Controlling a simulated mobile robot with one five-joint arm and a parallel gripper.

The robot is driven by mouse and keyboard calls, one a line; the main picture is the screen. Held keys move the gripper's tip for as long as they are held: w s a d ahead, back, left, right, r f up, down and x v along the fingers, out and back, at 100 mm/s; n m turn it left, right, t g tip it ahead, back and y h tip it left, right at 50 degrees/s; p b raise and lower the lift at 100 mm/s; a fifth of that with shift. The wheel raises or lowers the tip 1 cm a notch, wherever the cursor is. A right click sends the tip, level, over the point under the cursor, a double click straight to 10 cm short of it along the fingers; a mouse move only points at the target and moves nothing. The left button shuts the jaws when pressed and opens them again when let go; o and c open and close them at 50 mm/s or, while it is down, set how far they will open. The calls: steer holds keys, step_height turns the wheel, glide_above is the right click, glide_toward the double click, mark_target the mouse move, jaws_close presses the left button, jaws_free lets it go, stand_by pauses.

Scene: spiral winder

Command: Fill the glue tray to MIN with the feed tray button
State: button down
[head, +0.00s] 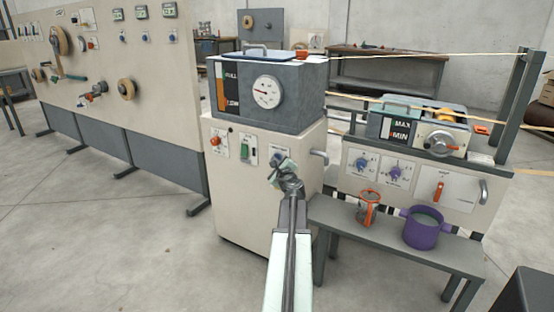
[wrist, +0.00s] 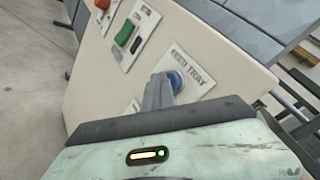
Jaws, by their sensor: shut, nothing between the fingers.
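The blue feed tray button (wrist: 176,82) sits on a white plate marked FEED TRAY on the cabinet front. My gripper (wrist: 160,84) is shut and empty, its fingertips at the button and covering part of it; I cannot tell if they touch it. In the head view my gripper (head: 278,162) hides most of that plate. The glue tray (head: 390,122) is on the machine at the right, with a gauge marked MAX and MIN (head: 401,128). The level in it is too small to read.
The cabinet (head: 262,190) also carries an orange-red knob (head: 215,141) and a green switch (head: 246,153). Above is a grey tank (head: 290,105) with a dial (head: 267,91). A low bench (head: 385,238) at the right bears a purple pot (head: 422,232) and an orange item (head: 369,208).

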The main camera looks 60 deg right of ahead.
steer(key=shift+a, duration=0.1)
stand_by(0.7)
steer(key=shift+a, duration=0.75)
steer(key=shift+a, duration=2.5)
